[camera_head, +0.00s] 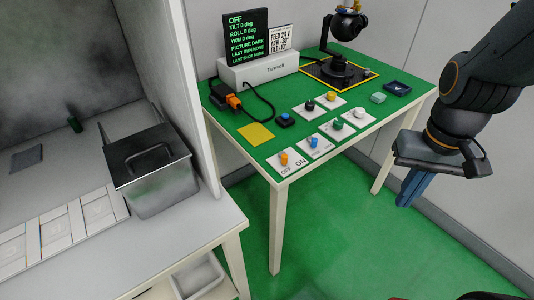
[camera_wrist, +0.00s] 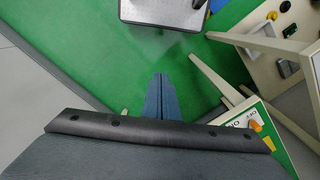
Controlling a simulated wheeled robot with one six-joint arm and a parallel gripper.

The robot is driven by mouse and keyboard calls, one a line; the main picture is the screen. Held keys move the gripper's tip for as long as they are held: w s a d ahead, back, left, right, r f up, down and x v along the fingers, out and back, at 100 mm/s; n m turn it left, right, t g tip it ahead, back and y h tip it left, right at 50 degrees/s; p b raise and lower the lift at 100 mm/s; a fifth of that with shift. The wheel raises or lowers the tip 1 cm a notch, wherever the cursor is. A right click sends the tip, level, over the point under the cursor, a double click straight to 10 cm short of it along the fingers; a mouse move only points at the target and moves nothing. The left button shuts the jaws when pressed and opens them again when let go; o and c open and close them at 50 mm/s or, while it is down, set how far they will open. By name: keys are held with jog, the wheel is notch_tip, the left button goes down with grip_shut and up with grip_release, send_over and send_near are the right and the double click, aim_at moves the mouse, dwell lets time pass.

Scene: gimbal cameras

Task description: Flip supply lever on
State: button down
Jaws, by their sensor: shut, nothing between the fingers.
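The supply lever (camera_head: 284,159) is a small orange lever on a white plate (camera_head: 293,169) marked OFF and ON, at the near corner of the green table. Which way it leans is too small to tell. It also shows as an orange spot at the right of the wrist view (camera_wrist: 256,126). The display (camera_head: 247,37) reads OFF. My gripper (camera_head: 406,203) has blue fingers, shut and empty, pointing down to the right of the table and well apart from the lever. The fingers also show in the wrist view (camera_wrist: 159,77).
The green table (camera_head: 225,128) holds several switch plates, a blue button (camera_head: 286,120), a yellow square (camera_head: 256,134) and a black camera gimbal (camera_head: 345,55) at the back. A grey booth with a lidded metal box (camera_head: 155,170) stands left. Green floor lies open between table and arm.

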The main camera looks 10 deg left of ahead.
jog(key=n+t+h+p, duration=0.2)
jog(key=n+p, duration=0.9)
jog(key=n, duration=1.8)
send_near(283, 155)
jog(key=s+r, duration=0.1)
jog(key=s+a, duration=0.1)
jog(key=shift+s+r, duration=0.35)
jog(key=shift+s, duration=0.05)
jog(key=shift+f, duration=0.15)
jog(key=p+x, duration=0.1)
jog(key=x, duration=0.8)
jog(key=shift+w+f+p, duration=0.2)
jog(key=shift+f+p, duration=0.15)
jog(key=shift+p, duration=0.05)
jog(key=shift+s, duration=0.1)
